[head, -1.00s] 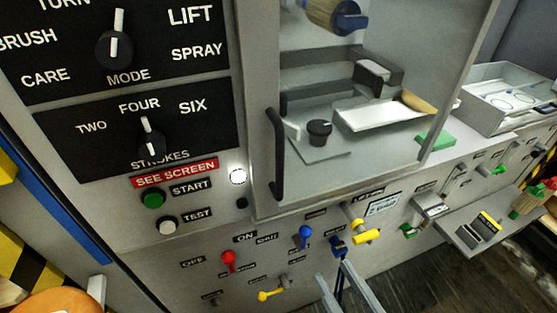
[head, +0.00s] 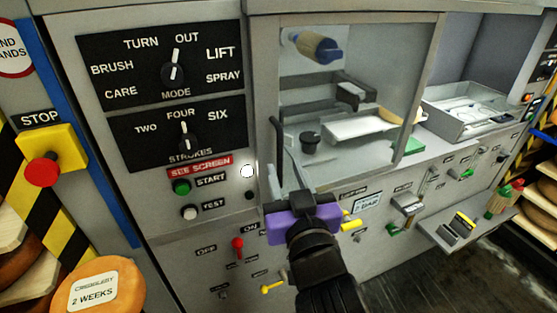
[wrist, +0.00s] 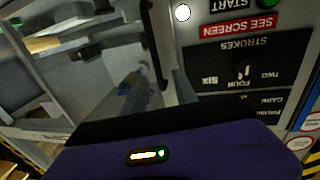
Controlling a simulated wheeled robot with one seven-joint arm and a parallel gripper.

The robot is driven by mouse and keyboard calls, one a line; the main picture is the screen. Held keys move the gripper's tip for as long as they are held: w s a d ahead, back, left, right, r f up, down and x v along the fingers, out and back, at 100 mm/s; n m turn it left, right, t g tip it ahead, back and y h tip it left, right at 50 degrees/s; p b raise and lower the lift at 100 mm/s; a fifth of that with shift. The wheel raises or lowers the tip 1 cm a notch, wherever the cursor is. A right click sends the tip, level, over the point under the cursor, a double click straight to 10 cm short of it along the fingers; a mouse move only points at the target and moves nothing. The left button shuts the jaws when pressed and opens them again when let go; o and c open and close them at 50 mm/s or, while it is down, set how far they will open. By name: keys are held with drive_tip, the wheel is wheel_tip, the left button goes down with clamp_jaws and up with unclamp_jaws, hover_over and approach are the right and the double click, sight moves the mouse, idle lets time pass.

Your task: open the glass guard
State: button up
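The glass guard (head: 372,60) is a clear panel in a grey frame across the machine's chamber, and it looks closed. Its upright black handle (head: 281,140) is at the guard's left edge and also shows at the top of the wrist view (wrist: 151,40). My gripper (head: 285,172) has a purple body and grey fingers pointing up at the handle's lower part. The fingers look apart, with the handle's lower end near or between them. I cannot tell whether they touch it. The gripper hides the panel below the guard.
Left of the guard are mode and stroke knobs (head: 175,72), a green start button (head: 181,187) and a red lever (head: 238,243). A red stop button (head: 42,169) is at far left. An open tray (head: 470,108) stands to the right. Cheese wheels (head: 100,287) are at lower left.

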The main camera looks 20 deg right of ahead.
sight(280, 155)
drive_tip(key=shift+w+d+f+p, duration=0.1)
drive_tip(key=shift+w+d+p, duration=0.2)
drive_tip(key=shift+w, duration=1)
drive_tip(key=shift+w+d+f+p, duration=0.15)
drive_tip(key=shift+w+d+p, duration=0.2)
drive_tip(key=shift+w, duration=0.9)
drive_tip(key=shift+w+d+f+p, duration=0.1)
drive_tip(key=shift+w+d+p, duration=0.2)
drive_tip(key=shift+w, duration=1)
clamp_jaws()
